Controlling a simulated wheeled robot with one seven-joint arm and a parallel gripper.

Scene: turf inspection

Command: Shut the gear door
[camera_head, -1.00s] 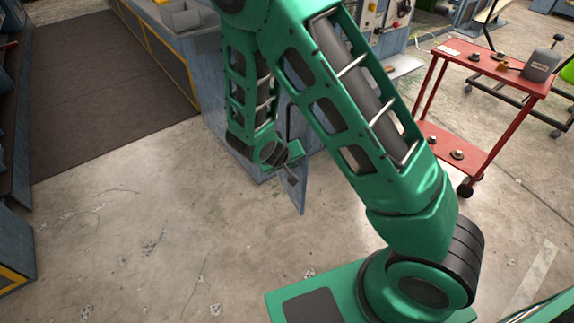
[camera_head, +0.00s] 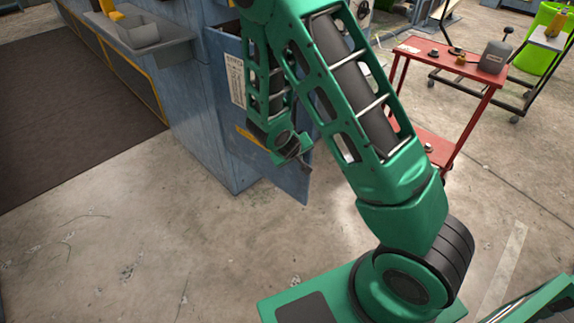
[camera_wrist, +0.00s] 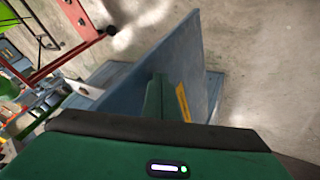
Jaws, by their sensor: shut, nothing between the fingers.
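The gear door (camera_head: 293,186) is a blue-grey panel on the side of the blue machine cabinet (camera_head: 196,110). It stands ajar, swung out from the cabinet, with a white sheet and a yellow strip on its face. My green arm covers much of it. My gripper (camera_head: 303,160) is low in front of the door, its fingers mostly hidden in this view. In the wrist view the door (camera_wrist: 190,60) rises close beside my shut, empty gripper (camera_wrist: 158,82). I cannot tell whether the fingers touch the door.
A red trolley (camera_head: 455,72) with a grey container and small parts stands to the right. A dark mat (camera_head: 70,110) lies at the left along the cabinet. The concrete floor (camera_head: 130,250) in front is clear.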

